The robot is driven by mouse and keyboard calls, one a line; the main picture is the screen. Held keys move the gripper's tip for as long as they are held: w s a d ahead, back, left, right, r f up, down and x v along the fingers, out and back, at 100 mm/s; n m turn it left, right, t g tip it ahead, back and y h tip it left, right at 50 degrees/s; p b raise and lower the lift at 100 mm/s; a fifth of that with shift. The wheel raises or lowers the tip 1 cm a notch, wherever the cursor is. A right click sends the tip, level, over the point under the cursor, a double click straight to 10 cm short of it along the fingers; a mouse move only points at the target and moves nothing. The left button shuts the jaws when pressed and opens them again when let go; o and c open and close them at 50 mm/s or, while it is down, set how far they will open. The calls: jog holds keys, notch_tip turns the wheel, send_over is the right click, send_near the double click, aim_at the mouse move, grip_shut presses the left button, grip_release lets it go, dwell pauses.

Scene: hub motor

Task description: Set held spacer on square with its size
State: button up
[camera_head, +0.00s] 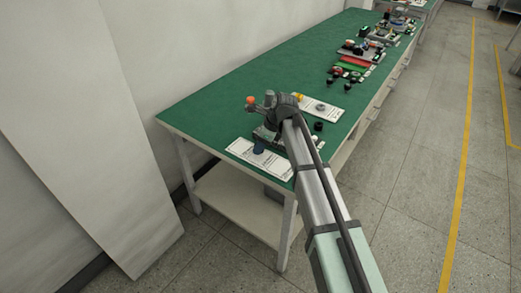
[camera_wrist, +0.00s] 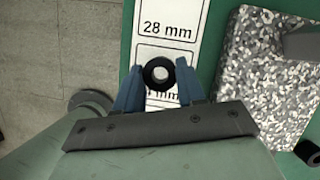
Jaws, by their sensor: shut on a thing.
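A black ring-shaped spacer (camera_wrist: 159,74) is held between the blue fingers of my gripper (camera_wrist: 158,78) in the wrist view. White shows through its hole. Below it is a white card strip (camera_wrist: 190,12) with printed squares. One square reads "28 mm" just ahead of the spacer. The spacer lies over the following square, whose label is partly covered by my gripper and ends in "mm". I cannot tell whether the spacer touches the card. In the head view the card (camera_head: 239,149) lies at the near table end, with my gripper (camera_head: 259,147) over it.
A speckled grey block (camera_wrist: 265,55) stands right of the card. The green table (camera_head: 215,105) also bears another white card (camera_head: 331,114) and several parts farther back. An orange ball (camera_head: 250,100) is near my wrist. The table's edge is close left of the card in the wrist view.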

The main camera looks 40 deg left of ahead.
jog(key=shift+f, duration=1.25)
jog(key=shift+f, duration=0.15)
jog(key=o, duration=1.1)
jog(key=v, duration=1.2)
jog(key=shift+r, duration=0.25)
